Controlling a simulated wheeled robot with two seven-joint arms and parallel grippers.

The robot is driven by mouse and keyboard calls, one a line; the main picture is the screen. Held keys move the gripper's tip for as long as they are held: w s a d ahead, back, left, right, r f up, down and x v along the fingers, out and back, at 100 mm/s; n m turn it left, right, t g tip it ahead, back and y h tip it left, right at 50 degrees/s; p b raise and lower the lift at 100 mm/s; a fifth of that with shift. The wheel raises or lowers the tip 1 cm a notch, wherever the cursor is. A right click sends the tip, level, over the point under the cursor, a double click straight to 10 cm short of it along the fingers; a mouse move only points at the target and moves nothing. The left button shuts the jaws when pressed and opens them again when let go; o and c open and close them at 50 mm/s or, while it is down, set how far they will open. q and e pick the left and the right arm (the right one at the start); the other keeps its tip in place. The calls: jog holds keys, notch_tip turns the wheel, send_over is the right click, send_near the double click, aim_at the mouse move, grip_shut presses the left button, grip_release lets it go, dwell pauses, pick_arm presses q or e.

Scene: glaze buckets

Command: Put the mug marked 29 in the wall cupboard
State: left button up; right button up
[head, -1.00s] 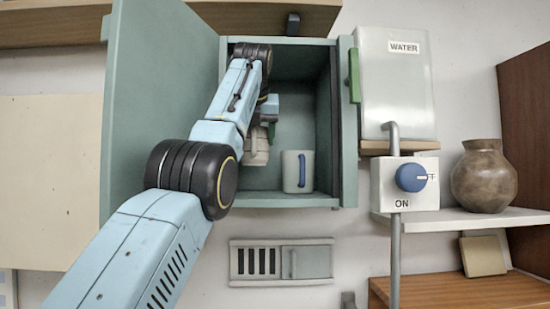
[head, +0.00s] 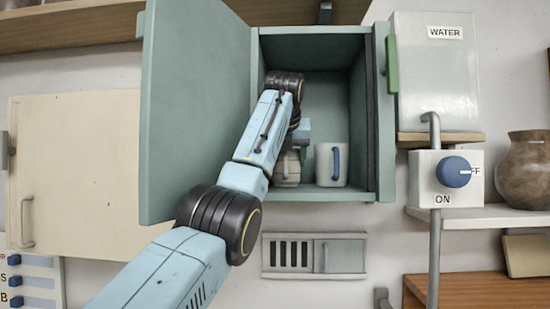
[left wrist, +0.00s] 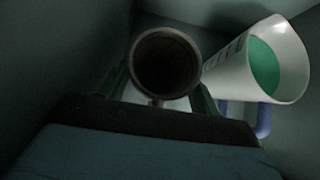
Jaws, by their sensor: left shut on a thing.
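The wall cupboard (head: 262,140) is open, its door swung out to the left. My left gripper (head: 297,154) is inside it, shut on a pale mug (head: 287,170) low at the left, at or very near the cupboard floor; I cannot tell if it touches. In the left wrist view this mug (left wrist: 165,62) shows a dark round mouth between the green fingers of the gripper (left wrist: 163,92). No number on it is readable. My right gripper is not in view.
A white mug with a blue handle (head: 325,165) stands on the cupboard floor just right of the held mug. In the left wrist view this second mug (left wrist: 228,75) has a green inside. A water tank (head: 437,85) and a switch box (head: 425,182) are right of the cupboard.

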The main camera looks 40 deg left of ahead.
pick_arm(q)
jog(key=shift+w+d, duration=0.1)
jog(key=shift+w, duration=0.1)
jog(key=shift+s+f, duration=0.15)
jog(key=o, duration=1)
jog(key=shift+r, duration=0.25)
jog(key=b+v, duration=0.1)
jog(key=v, duration=1.1)
